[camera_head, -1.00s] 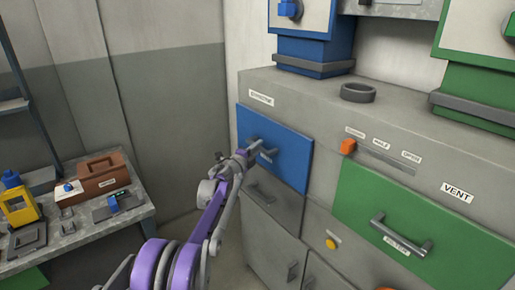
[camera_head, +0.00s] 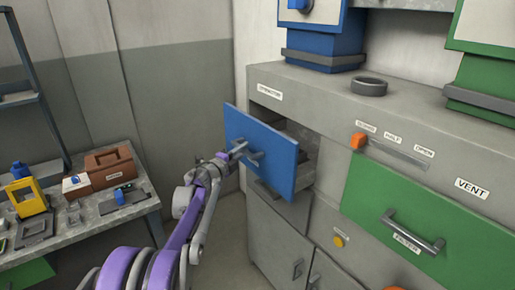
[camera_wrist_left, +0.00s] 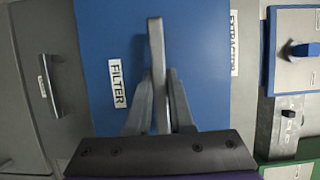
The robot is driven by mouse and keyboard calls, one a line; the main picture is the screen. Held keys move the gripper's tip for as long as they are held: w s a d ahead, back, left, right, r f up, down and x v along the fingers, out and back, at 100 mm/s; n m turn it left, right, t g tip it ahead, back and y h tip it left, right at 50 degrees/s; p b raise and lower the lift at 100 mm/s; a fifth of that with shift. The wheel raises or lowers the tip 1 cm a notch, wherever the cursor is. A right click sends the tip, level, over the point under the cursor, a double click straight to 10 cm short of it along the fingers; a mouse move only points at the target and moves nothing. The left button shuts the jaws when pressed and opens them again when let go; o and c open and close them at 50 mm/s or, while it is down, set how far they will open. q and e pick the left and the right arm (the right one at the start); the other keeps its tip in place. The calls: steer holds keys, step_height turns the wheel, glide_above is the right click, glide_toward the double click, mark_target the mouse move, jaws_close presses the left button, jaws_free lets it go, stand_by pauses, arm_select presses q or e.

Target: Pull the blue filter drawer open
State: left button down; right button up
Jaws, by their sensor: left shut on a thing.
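The blue filter drawer (camera_head: 262,150) stands partly open in the grey cabinet, its front well out from the cabinet face. Its grey inside shows behind the front. My left gripper (camera_head: 237,152) is at the drawer's grey bar handle (camera_head: 254,158), shut on it. In the left wrist view the fingers of my left gripper (camera_wrist_left: 158,95) close around the handle (camera_wrist_left: 156,45), beside the FILTER label (camera_wrist_left: 117,83) on the blue front. My right gripper is not in view.
A green drawer (camera_head: 425,220) with its own handle is shut at the right. An orange slider (camera_head: 358,141) sits above it. A grey ring (camera_head: 369,87) lies on the cabinet ledge. A workbench (camera_head: 95,215) with a brown toolbox (camera_head: 108,167) stands at the left. Floor shows between bench and cabinet.

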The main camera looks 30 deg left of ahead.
arm_select(q)
steer(key=s+a, duration=0.5)
steer(key=s, duration=0.7)
steer(key=shift+s+a+b, duration=0.15)
steer(key=shift+s+b, duration=0.2)
steer(key=shift+s, duration=0.05)
steer(key=c, duration=0.8)
jaws_free()
steer(key=s, duration=1.1)
steer(key=shift+w, duration=0.1)
